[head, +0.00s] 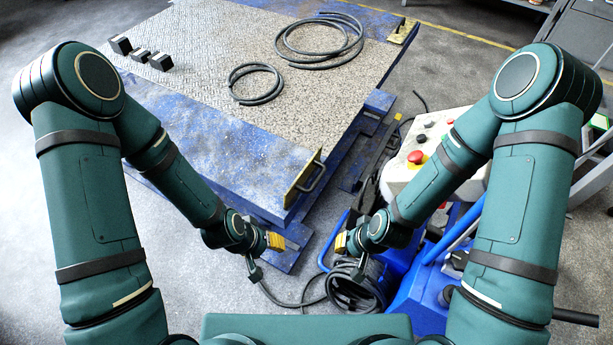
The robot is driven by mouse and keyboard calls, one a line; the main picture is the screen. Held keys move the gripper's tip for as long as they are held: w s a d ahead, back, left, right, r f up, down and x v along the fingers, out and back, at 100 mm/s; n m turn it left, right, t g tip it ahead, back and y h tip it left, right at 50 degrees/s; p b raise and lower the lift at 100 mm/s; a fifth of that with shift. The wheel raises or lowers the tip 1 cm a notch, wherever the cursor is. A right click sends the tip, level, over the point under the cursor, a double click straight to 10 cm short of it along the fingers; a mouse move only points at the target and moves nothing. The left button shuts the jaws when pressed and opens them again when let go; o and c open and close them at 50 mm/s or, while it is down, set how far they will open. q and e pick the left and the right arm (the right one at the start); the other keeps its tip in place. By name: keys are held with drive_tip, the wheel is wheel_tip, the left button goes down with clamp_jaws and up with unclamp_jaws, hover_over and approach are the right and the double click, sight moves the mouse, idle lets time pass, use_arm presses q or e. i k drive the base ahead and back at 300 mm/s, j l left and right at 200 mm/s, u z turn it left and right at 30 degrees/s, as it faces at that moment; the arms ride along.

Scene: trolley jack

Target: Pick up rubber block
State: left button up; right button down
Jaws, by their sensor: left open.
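My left gripper (266,258) is open and empty near the platform's front corner, far from the blocks. My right gripper (350,258) is beside the blue machine, also far from them; its jaws are too small to judge. Nothing shows held in either gripper.
The blue platform (235,125) has a patterned top with a small hose coil (256,84) and a larger hose coil (320,42). A yellow handle bracket (304,180) stands at its front corner. A control box with a red button (416,157) and looped cables (355,290) are at the right.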

sight(161, 61)
drive_tip(key=i+j+u, duration=0.1)
drive_tip(key=i+j, duration=0.3)
drive_tip(key=j, duration=0.3)
drive_tip(key=i+j+u, duration=0.15)
drive_tip(key=i+j, duration=0.25)
drive_tip(key=j, duration=0.3)
drive_tip(key=i+j+u, duration=0.1)
drive_tip(key=i+j, duration=0.35)
drive_tip(key=j, duration=0.15)
drive_tip(key=i+j+u, duration=0.15)
drive_tip(key=i+j, duration=0.3)
drive_tip(key=j, duration=0.15)
